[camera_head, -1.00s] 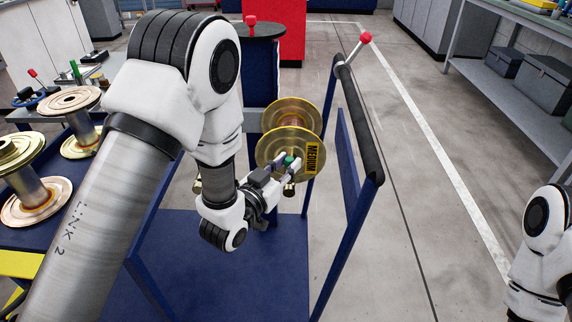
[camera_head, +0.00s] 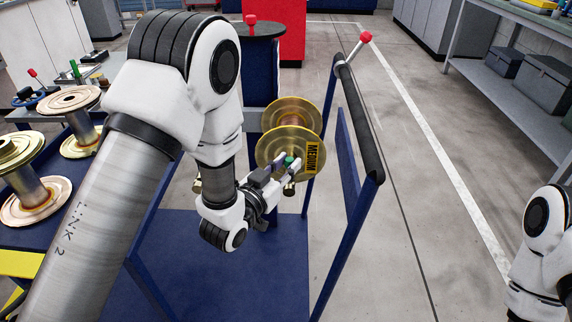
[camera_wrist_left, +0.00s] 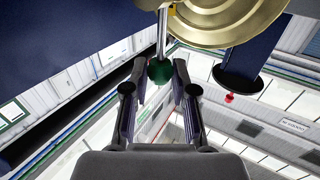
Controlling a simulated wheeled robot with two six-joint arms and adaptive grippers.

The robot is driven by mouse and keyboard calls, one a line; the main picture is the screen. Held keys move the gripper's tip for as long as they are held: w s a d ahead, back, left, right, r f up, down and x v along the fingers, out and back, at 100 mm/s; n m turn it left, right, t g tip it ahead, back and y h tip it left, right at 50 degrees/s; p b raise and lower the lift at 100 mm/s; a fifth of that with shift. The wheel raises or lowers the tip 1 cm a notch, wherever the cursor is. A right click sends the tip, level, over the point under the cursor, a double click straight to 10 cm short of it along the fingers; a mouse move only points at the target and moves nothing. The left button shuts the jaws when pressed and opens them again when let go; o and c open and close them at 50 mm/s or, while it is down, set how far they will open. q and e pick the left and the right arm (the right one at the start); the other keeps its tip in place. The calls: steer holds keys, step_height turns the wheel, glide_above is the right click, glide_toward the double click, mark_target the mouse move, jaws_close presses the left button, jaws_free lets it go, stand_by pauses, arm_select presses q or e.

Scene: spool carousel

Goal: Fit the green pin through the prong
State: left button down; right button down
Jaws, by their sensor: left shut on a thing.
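The green pin has a round green head (camera_head: 289,159) and, in the left wrist view, a straight silver shaft (camera_wrist_left: 162,32) running up from the green ball (camera_wrist_left: 160,71). My left gripper (camera_head: 286,166) is shut on the green head, with one finger on each side of it in the left wrist view (camera_wrist_left: 160,78). A brass spool (camera_head: 283,147) with a yellow MEDIUM label (camera_head: 313,157) is right behind the pin; its flange also shows in the left wrist view (camera_wrist_left: 228,22). The prong cannot be made out, nor whether the shaft is in it. My right gripper is out of frame.
A blue cart frame with a black padded handle (camera_head: 361,125) stands right of the spool. More spools (camera_head: 35,190) stand at the left. A dark round top (camera_head: 262,31) with a red knob is behind. The floor at the right is clear.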

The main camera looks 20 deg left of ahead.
mark_target(286, 186)
arm_select(q)
steer(key=shift+f+b, duration=1.7)
steer(key=shift+f, duration=0.6)
steer(key=c, duration=0.8)
jaws_free()
steer(key=shift+c, duration=0.2)
steer(key=v, duration=0.7)
steer(key=shift+s, duration=0.25)
